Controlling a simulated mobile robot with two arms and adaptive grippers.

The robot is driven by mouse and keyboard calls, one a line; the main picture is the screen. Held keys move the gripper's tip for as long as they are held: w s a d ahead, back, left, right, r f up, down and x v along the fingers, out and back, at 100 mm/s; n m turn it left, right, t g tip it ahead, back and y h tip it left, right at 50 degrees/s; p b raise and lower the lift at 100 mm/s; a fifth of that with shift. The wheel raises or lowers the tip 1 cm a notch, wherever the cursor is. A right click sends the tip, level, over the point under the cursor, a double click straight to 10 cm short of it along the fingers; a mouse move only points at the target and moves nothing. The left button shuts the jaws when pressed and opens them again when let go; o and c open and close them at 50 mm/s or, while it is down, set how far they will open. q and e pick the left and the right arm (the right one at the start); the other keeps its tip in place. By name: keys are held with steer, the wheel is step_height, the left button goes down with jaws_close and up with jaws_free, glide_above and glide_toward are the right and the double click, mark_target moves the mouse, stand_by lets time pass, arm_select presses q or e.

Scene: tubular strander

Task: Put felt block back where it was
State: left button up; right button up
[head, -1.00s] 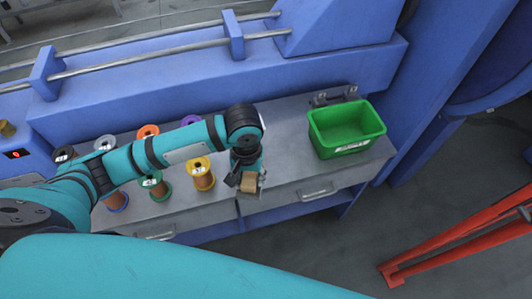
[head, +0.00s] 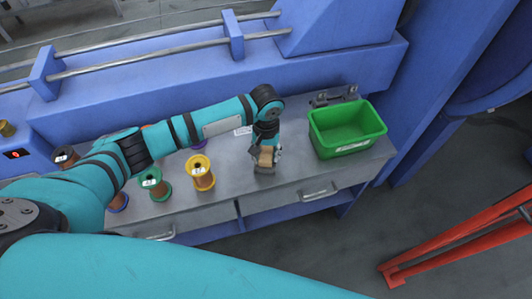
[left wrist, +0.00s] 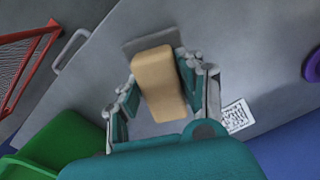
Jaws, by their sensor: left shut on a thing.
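The felt block (head: 265,158) is a tan block held in my left gripper (head: 266,152), over the grey bench top near its front edge. In the left wrist view the block (left wrist: 160,80) lies between the two fingers of the left gripper (left wrist: 163,88), which are shut on its sides. A flat darker grey piece (left wrist: 150,41) shows at the block's far end. I cannot tell whether it belongs to the block or lies on the bench, nor whether the block touches the bench. My right gripper is not in view.
A green bin (head: 346,130) stands right of the gripper. A yellow spool (head: 201,175), a green spool (head: 155,186) and others stand to the left, partly behind my arm. A white printed label (left wrist: 236,116) lies on the bench. The bench between gripper and bin is clear.

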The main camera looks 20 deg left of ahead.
mark_target(266, 153)
arm_select(q)
steer(key=o, duration=1)
step_height(266, 153, up, 12)
steer(key=shift+r, duration=0.1)
